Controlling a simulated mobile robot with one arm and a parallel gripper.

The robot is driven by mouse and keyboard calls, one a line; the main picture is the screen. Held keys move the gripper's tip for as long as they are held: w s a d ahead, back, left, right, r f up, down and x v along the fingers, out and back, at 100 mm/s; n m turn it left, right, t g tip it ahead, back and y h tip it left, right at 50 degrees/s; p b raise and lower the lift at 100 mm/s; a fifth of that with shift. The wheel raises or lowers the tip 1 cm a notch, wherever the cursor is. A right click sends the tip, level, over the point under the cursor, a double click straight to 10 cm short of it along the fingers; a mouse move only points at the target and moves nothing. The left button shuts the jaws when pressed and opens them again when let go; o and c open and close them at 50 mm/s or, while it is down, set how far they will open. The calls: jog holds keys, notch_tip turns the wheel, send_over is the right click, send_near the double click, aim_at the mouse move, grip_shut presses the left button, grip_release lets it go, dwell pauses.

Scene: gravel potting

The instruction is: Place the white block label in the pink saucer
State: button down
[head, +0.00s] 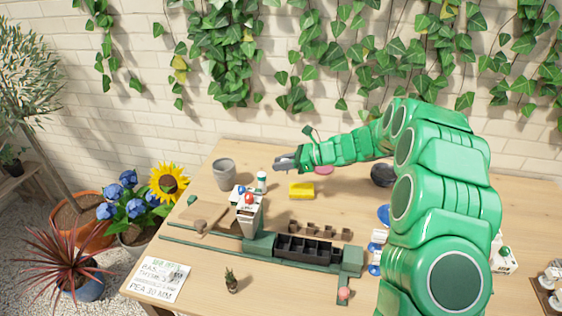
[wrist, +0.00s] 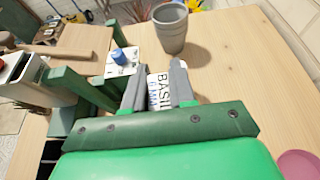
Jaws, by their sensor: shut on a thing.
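My gripper (head: 284,162) is above the back part of the table, left of the pink saucer. In the wrist view its two grey fingers (wrist: 158,88) are closed on the white block label (wrist: 158,90), which carries dark "BASIL" lettering with blue print below. The fingers hide the label's sides, and I cannot make it out in the head view. The pink saucer (head: 323,170) lies on the table under my forearm, partly hidden by it. The saucer also shows at the lower right corner of the wrist view (wrist: 298,165).
A grey pot (head: 223,174) stands at the back left, near a white bottle (head: 262,182). A yellow block (head: 301,191) lies in front of the saucer. A dark tray (head: 305,250) and green rails fill the front. A dark bowl (head: 382,175) is right of the saucer.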

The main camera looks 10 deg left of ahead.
jog(key=shift+d+r, duration=0.1)
jog(key=shift+d, duration=0.1)
jog(key=w+d+m+t, duration=0.2)
jog(key=w+d+t, duration=0.15)
jog(key=d, duration=0.35)
jog(key=w+d+m+t, duration=0.2)
jog(key=w+d+m, duration=0.15)
jog(key=d, duration=0.25)
jog(key=h, duration=0.1)
send_over(322, 167)
jog(key=a, duration=0.1)
jog(key=shift+n, duration=0.35)
jog(key=shift+s+a+f, duration=0.1)
jog(key=shift+s+f, duration=0.1)
jog(key=shift+f, duration=1.95)
jog(key=shift+s+f, duration=0.2)
jog(key=shift+f, duration=1.9)
jog(key=shift+w+f, duration=0.15)
jog(key=shift+f, duration=0.05)
jog(key=shift+w+a+f, duration=0.15)
jog(key=shift+f, duration=1.55)
jog(key=shift+f, duration=0.1)
